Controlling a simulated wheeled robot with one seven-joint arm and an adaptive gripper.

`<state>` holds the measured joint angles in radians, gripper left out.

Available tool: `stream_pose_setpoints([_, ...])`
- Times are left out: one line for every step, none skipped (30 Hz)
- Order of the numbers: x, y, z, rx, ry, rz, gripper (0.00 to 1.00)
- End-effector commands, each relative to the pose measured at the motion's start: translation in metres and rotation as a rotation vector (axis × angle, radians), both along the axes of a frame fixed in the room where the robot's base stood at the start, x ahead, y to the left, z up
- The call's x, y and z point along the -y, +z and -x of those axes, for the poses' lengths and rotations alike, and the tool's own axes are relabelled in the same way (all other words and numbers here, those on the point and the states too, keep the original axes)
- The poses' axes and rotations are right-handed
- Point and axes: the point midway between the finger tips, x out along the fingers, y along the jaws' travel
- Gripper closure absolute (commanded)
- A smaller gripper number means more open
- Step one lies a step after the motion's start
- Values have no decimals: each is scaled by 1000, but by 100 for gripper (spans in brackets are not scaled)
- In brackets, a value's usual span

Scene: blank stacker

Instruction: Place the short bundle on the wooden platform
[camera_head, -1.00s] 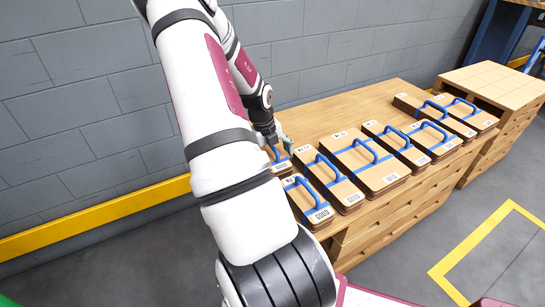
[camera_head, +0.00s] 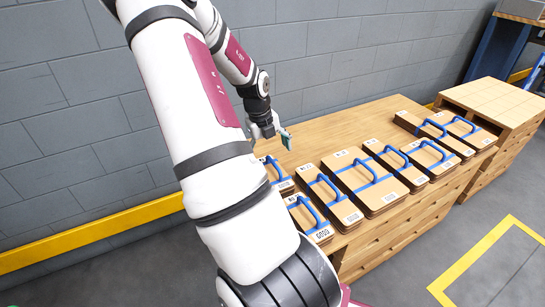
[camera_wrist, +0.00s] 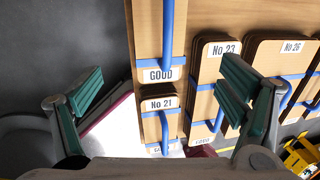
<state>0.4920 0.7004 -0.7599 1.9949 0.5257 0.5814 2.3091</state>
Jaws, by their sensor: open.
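Bundles of brown boards with blue straps and handles lie in a row on the long wooden table (camera_head: 340,127). A short bundle labelled No 21 (camera_head: 312,222) is at the near left end; it also shows in the wrist view (camera_wrist: 158,130). Another bundle (camera_head: 278,178) behind it is partly hidden by my arm. A separate wooden platform (camera_head: 498,98) at the right has a bare top.
Long bundles (camera_head: 362,178) fill the table's front, and two more (camera_head: 465,130) lie at its right end. The table's back strip is clear. A grey wall (camera_head: 330,45) with a yellow rail (camera_head: 90,232) stands behind. A yellow floor marking (camera_head: 485,248) is at the right.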

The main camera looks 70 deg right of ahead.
Motion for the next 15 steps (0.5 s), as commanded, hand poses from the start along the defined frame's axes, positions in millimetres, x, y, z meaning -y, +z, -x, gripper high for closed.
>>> stream_pose_setpoints([-1, 5, -1, 0, 1, 0, 11])
stream_pose_setpoints([-1, 6, -1, -1, 1, 1, 11])
stream_pose_setpoints([-1, 7, -1, -1, 0, 1, 11])
stream_pose_setpoints([-1, 8, -1, -1, 0, 1, 11])
stream_pose_setpoints([-1, 8, -1, -1, 0, 1, 11])
stream_pose_setpoints([-2, 9, -1, 0, 2, 0, 11])
stream_pose_setpoints([-3, 9, -2, 2, 8, -3, 11])
stream_pose_setpoints([-5, 11, -5, 5, 20, -7, 11])
stream_pose_setpoints([-10, 13, -10, 12, 49, -18, 11])
stream_pose_setpoints([-16, 16, -15, 19, 83, -31, 11])
stream_pose_setpoints([-23, 20, -21, 29, 127, -44, 11])
stream_pose_setpoints([-36, 27, -32, 43, 201, -68, 11])
stream_pose_setpoints([-48, 33, -40, 57, 267, -89, 11])
stream_pose_setpoints([-61, 40, -49, 72, 344, -108, 11])
stream_pose_setpoints([-81, 51, -61, 91, 458, -138, 11])
